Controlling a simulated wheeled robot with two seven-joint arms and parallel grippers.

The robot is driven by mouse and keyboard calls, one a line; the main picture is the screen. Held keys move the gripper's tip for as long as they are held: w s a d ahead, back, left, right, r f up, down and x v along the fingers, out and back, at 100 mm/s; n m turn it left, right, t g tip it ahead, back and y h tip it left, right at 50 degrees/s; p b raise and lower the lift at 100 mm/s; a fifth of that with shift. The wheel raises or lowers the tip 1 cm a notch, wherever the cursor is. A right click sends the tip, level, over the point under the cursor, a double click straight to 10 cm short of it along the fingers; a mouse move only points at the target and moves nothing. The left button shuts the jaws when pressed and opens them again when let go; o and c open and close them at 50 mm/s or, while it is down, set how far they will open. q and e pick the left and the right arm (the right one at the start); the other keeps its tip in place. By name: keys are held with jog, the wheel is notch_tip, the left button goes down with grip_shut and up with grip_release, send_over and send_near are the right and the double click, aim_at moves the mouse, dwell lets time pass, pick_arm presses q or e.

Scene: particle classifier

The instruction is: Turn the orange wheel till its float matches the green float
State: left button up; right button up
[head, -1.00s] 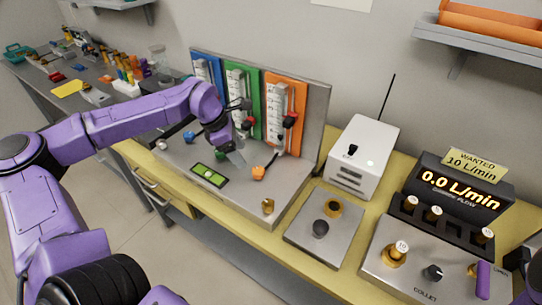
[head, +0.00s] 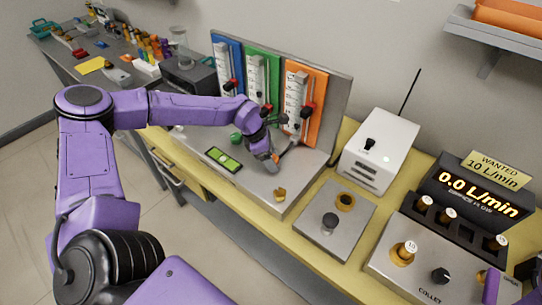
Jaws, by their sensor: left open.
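The orange panel (head: 319,98) stands at the right end of the upright row, with a red-and-dark float (head: 307,110) low on its scale. The green panel (head: 277,72) is beside it, and its reddish float (head: 267,107) also shows low; I cannot read either level exactly. The orange wheel (head: 277,157) is on the sloping base below the orange panel, mostly hidden by my left gripper (head: 271,160). That gripper is open, pointing down at the wheel; I cannot tell whether its fingers touch it.
The green wheel (head: 236,138) is left of my gripper. A green level vial (head: 223,159) and a brass knob (head: 280,194) lie on the base. A white box (head: 379,150) with an antenna and a flow display (head: 478,194) reading 0.0 L/min stand to the right.

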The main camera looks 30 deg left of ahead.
pick_arm(q)
jog(key=c, duration=1)
jog(key=shift+c, duration=0.2)
jog(key=shift+f+n, duration=0.1)
jog(key=shift+n, duration=0.2)
jog(key=n+t+y+b, duration=0.1)
jog(key=n+b, duration=0.1)
jog(key=n, duration=0.2)
jog(key=shift+d+f, duration=0.1)
jog(key=n+y+b, duration=0.1)
jog(key=n+b, duration=0.1)
jog(key=n, duration=0.1)
jog(key=shift+n+t+y, duration=0.4)
jog(key=n+y+b, duration=0.2)
jog(key=n+b, duration=0.2)
jog(key=n, duration=0.1)
jog(key=shift+d+n, duration=0.1)
jog(key=shift+n, duration=0.2)
jog(key=n+g+y+b, duration=0.1)
jog(key=n+b, duration=0.1)
jog(key=n, duration=0.2)
jog(key=shift+y+b, duration=0.3)
jog(key=shift+n, duration=0.3)
